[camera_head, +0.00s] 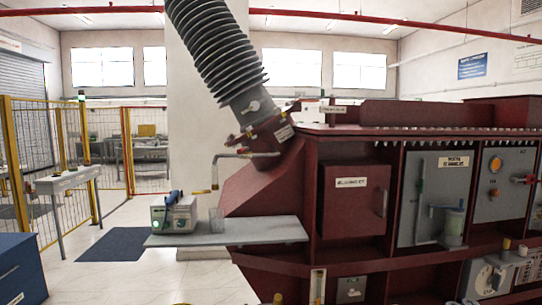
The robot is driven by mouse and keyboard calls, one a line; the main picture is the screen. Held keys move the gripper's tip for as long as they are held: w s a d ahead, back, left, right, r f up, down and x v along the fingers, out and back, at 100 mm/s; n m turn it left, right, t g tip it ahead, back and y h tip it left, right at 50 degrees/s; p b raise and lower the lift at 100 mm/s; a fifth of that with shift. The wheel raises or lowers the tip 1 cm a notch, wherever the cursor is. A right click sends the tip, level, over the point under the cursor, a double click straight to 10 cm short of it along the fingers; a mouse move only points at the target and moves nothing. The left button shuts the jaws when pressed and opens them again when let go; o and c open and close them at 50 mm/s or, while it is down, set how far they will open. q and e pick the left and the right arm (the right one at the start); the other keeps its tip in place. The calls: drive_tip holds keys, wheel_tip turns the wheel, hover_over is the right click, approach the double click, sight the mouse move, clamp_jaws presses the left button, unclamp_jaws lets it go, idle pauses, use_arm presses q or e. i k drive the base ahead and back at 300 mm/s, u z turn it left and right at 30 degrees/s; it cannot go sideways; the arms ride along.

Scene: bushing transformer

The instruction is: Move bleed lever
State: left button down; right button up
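The dark ribbed bushing (215,45) leans up and to the left from a dark red turret (262,175) on the transformer. At the bushing's base is a grey flange (254,105) with small fittings and a white tag (284,133). A bent metal pipe (240,155) runs left from the base and turns down, with a yellow piece (200,191) near its lower end. A small lever-like fitting (232,139) shows at the left of the base. I cannot tell which fitting is the bleed lever. Neither of my grippers is seen.
A grey shelf (270,230) juts from the transformer and carries a small instrument box (174,214) and a clear cup (216,220). A red cabinet (353,200) and grey panels (440,190) are at right. A yellow-framed fence (127,150) stands at left. Open floor (110,275) lies in front.

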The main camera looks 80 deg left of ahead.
sight(241, 151)
drive_tip(key=i, duration=0.9)
drive_tip(key=u, duration=1.2)
